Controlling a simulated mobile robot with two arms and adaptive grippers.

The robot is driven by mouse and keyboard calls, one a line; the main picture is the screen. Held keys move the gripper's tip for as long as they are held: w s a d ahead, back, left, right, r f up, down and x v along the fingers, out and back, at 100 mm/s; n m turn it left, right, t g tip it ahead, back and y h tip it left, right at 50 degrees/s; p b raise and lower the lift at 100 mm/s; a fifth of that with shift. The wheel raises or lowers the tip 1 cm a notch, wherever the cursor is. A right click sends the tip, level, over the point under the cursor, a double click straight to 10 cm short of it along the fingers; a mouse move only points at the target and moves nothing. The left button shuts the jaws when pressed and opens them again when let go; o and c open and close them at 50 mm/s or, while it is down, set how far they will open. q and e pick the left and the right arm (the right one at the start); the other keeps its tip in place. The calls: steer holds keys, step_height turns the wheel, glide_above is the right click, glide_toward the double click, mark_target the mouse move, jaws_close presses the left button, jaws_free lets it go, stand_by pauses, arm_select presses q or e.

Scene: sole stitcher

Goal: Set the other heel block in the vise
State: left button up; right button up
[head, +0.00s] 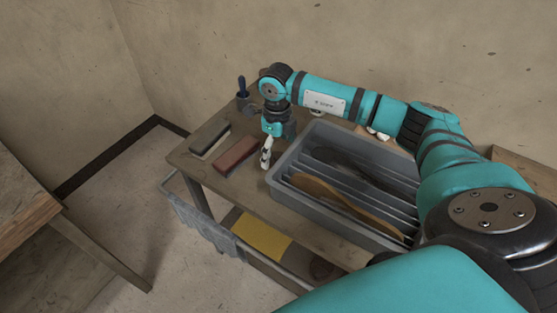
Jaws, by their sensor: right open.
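My right gripper (267,155) points down over the workbench, just right of a reddish-brown block and at the near left corner of the grey tray. It is open, and I see nothing between its fingers. No vise is in view, and I cannot make out a sure heel block. The reddish-brown block (236,156) lies flat on the bench, with a grey-green block (210,136) to its left. Small pale things (378,134) show behind the tray, partly hidden by my right arm. My left gripper is not in view.
The grey slotted tray (283,197) holds a tan sole (332,195) and dark ones. A yellow sheet (262,236) lies below. Another wooden table (25,200) stands left, across open floor.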

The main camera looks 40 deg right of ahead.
mark_target(279, 157)
step_height(279, 157, down, 4)
steer(key=shift+s+d+r, duration=0.1)
steer(key=shift+d+r, duration=0.05)
steer(key=shift+r, duration=0.1)
steer(key=c, duration=1.4)
steer(key=shift+r, duration=0.1)
